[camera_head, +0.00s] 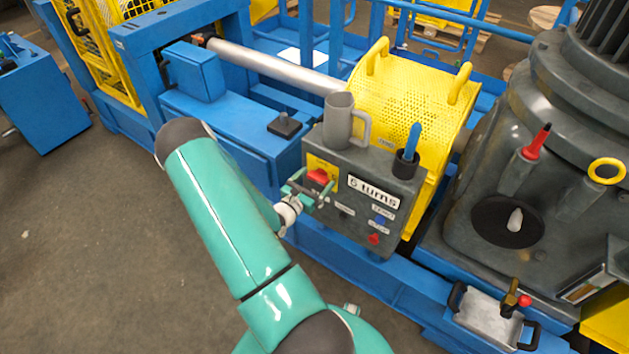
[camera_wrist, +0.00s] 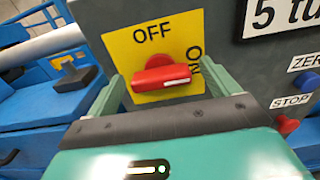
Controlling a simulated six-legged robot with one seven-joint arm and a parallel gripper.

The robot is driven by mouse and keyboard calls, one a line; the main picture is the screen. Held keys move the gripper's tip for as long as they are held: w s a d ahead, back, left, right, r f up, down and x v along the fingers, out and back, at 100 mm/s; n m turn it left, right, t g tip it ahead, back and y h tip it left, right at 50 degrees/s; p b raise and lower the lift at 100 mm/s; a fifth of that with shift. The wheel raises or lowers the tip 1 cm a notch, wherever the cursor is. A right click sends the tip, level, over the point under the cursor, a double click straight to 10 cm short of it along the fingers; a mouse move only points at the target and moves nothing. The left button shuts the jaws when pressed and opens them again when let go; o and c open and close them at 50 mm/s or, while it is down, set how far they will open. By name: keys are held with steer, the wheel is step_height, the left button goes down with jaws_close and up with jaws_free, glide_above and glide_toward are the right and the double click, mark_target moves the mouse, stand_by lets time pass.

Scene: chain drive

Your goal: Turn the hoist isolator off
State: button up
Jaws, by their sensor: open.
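The hoist isolator is a red rotary handle (camera_wrist: 160,74) on a yellow plate (camera_wrist: 118,45) on the grey control box. The plate reads OFF at its top and ON, turned sideways, at its right. The handle's bar lies nearly level, and a white mark on it sits toward the right, ON side. The handle also shows in the head view (camera_head: 317,177). My gripper (camera_wrist: 168,80) is open, with one green finger left of the handle and one right of it. Gaps show between the fingers and the handle. It also faces the box in the head view (camera_head: 306,188).
The grey box (camera_head: 395,190) carries a "5 turns" label, ZERO and STOP buttons, a grey mug (camera_head: 343,122) and a cup (camera_head: 405,163) holding a blue-handled tool. A yellow mesh guard (camera_head: 410,95) stands behind it. A large grey motor housing (camera_head: 540,150) is at right. Floor at left is clear.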

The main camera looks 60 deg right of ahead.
steer(key=shift+c, duration=0.2)
steer(key=c, duration=0.9)
steer(key=shift+c, duration=0.2)
steer(key=shift+n, duration=0.4)
steer(key=n, duration=0.3)
steer(key=shift+w+n, duration=0.1)
steer(key=shift+n, duration=0.3)
steer(key=n, duration=0.4)
steer(key=shift+f+n, duration=0.1)
steer(key=shift+n, duration=0.2)
steer(key=n, duration=0.4)
steer(key=shift+w+f, duration=0.1)
steer(key=shift+w, duration=0.05)
steer(key=n, duration=0.4)
steer(key=shift+n, duration=0.3)
steer(key=shift+f, duration=0.1)
